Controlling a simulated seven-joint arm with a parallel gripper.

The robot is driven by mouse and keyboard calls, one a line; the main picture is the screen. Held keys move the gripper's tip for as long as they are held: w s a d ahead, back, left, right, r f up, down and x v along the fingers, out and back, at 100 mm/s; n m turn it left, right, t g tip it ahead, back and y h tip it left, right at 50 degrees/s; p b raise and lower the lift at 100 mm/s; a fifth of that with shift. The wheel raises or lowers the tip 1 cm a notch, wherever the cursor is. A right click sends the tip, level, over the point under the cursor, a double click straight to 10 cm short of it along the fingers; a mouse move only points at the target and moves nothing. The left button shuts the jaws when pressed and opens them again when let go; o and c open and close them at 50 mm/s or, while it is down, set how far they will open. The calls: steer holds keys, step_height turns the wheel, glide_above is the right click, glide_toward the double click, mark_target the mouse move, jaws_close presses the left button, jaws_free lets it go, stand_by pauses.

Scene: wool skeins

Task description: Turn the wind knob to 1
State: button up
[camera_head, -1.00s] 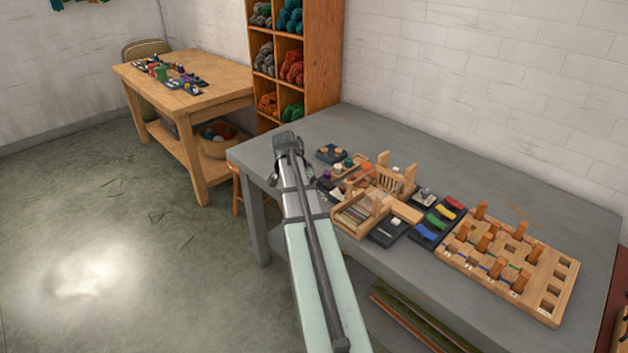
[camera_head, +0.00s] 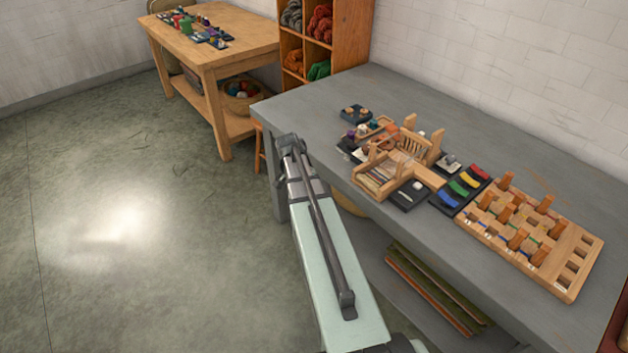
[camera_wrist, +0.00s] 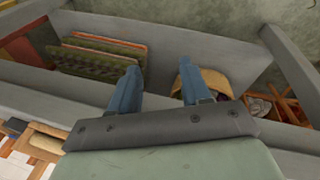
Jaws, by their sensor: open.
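No wind knob can be made out for certain.
A wooden loom-like frame (camera_head: 395,168), a dark panel with coloured bars (camera_head: 462,187) and a pegged wooden board (camera_head: 530,235) crowd the grey table. A wooden side table (camera_head: 235,40) and a yarn shelf (camera_head: 350,40) stand behind. The table's back strip is clear.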

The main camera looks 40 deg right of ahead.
steer(key=s+a+f+n, duration=0.1)
steer(key=a+f, duration=0.3)
steer(key=f, duration=0.1)
steer(key=shift+y, duration=0.3)
steer(key=shift+s, duration=0.1)
steer(key=m+t+h, duration=0.1)
steer(key=m+h, duration=0.2)
steer(key=m, duration=0.4)
glide_toward(367, 147)
steer(key=x, duration=0.8)
steer(key=shift+f, duration=0.15)
